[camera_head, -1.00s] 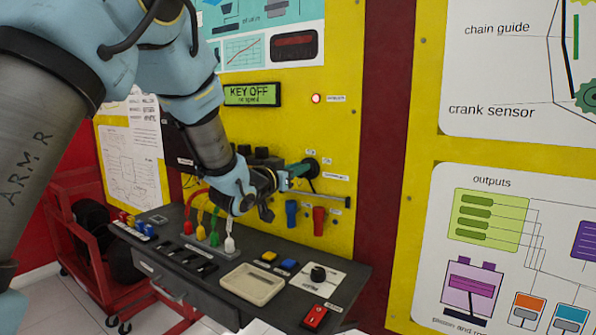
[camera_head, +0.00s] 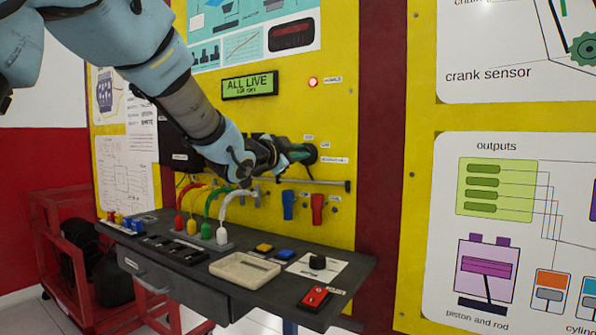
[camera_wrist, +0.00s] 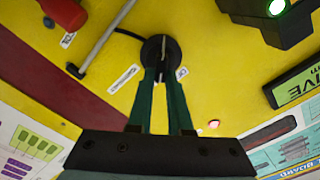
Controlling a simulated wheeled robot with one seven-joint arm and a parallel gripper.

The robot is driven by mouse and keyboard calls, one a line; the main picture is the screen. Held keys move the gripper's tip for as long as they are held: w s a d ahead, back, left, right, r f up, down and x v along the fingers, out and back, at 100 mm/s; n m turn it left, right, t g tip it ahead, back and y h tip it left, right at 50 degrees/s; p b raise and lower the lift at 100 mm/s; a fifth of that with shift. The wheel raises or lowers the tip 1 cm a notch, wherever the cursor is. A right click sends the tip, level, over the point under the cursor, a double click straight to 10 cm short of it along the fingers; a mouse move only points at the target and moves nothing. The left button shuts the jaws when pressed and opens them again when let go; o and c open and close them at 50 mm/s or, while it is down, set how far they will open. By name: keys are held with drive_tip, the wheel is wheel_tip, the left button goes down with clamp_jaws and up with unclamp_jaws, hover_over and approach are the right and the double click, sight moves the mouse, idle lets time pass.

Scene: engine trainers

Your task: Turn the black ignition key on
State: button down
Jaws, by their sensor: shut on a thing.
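The round black ignition switch (camera_head: 310,153) is on the yellow panel, right of my gripper. In the wrist view its black face (camera_wrist: 160,46) lies straight ahead of the fingers. My gripper (camera_head: 299,155) has its green fingers at the switch. In the wrist view the fingertips (camera_wrist: 164,73) are closed on the ignition key (camera_wrist: 162,76), of which only a thin sliver shows between them. The key's exact angle is mostly hidden. The display (camera_head: 250,84) reads "ALL LIVE", with a smaller speed line below.
A bench (camera_head: 345,268) below holds coloured leads, a pale tray (camera_head: 244,270), a black knob (camera_head: 317,262) and a red switch (camera_head: 315,298). A horizontal rod (camera_head: 325,182) and blue and red handles (camera_head: 317,207) are just below the ignition switch.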

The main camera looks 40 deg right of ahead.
drive_tip(key=shift+f+m+b, duration=0.3)
drive_tip(key=shift+m+b, duration=0.9)
drive_tip(key=shift+b, duration=0.2)
drive_tip(key=c, duration=0.8)
unclamp_jaws()
drive_tip(key=shift+s+r, duration=0.1)
drive_tip(key=shift+c, duration=0.2)
drive_tip(key=b+v, duration=0.1)
drive_tip(key=v, duration=0.9)
drive_tip(key=shift+a+b, duration=0.4)
